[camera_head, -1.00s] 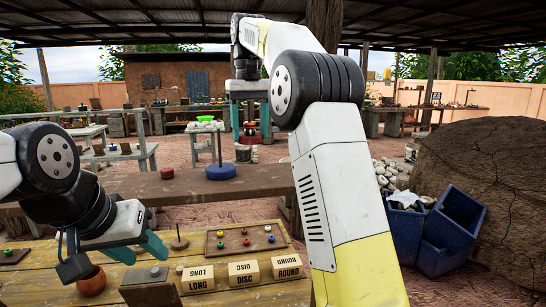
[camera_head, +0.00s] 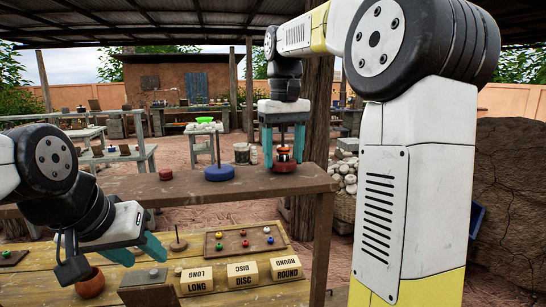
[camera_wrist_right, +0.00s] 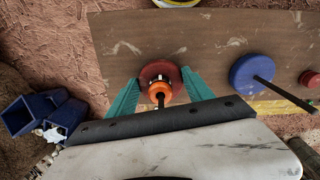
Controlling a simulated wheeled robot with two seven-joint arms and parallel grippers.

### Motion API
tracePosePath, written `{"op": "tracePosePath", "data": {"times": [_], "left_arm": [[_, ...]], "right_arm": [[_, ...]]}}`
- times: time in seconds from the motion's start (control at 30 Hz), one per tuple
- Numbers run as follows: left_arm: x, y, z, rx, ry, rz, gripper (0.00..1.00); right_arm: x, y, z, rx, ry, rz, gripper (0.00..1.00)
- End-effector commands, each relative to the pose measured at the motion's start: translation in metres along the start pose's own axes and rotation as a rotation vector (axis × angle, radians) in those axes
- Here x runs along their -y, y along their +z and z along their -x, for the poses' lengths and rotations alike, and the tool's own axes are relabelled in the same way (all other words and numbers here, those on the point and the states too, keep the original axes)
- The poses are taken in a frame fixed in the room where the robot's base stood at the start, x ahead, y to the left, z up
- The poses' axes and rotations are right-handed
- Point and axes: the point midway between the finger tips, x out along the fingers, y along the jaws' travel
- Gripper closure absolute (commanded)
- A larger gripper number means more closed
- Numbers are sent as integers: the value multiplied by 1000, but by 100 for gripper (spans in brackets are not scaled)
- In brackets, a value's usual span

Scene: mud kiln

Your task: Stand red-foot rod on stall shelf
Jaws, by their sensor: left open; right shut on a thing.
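The red-foot rod (camera_head: 284,166) has a wide red foot with orange and dark parts above it. My right gripper (camera_head: 284,148) is shut on it and holds it upright over the right end of the brown stall shelf (camera_head: 120,187). The foot appears at or just above the board; I cannot tell if it touches. In the right wrist view the red foot (camera_wrist_right: 150,72) shows between the teal fingers, with the board around it. My left gripper (camera_head: 138,250) is open and empty above the yellow front table.
A blue-foot rod (camera_head: 220,173) stands on the shelf left of the red foot, and a small red disc (camera_head: 166,175) lies further left. The front table (camera_head: 215,297) bears LONG, DISC and ROUND blocks (camera_head: 242,273) and a board with coloured knobs (camera_head: 243,238).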

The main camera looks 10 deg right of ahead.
Motion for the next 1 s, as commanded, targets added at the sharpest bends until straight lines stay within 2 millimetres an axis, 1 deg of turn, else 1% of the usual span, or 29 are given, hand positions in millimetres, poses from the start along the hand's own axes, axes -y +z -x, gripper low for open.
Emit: {"op": "tracePosePath", "data": {"times": [0.1,0.43,0.47,0.53,0.57,0.87,0.97,1.0], "left_arm": [[0,0,0,0,0,0,55],[0,0,0,0,0,0,55],[0,0,0,0,0,0,55],[0,0,0,0,0,0,55],[0,0,0,0,0,0,55],[0,0,0,0,0,0,55],[0,0,0,0,0,0,55],[0,0,0,0,0,0,55]], "right_arm": [[0,0,-5,-1,0,0,87],[0,0,-8,-1,0,-1,87],[0,0,-8,-1,0,-1,34],[0,0,-7,-1,0,0,21],[0,0,-7,-1,0,0,18],[0,0,-7,-1,0,0,18],[0,-1,-1,-2,0,0,18],[0,-1,4,-4,0,-1,18]]}}
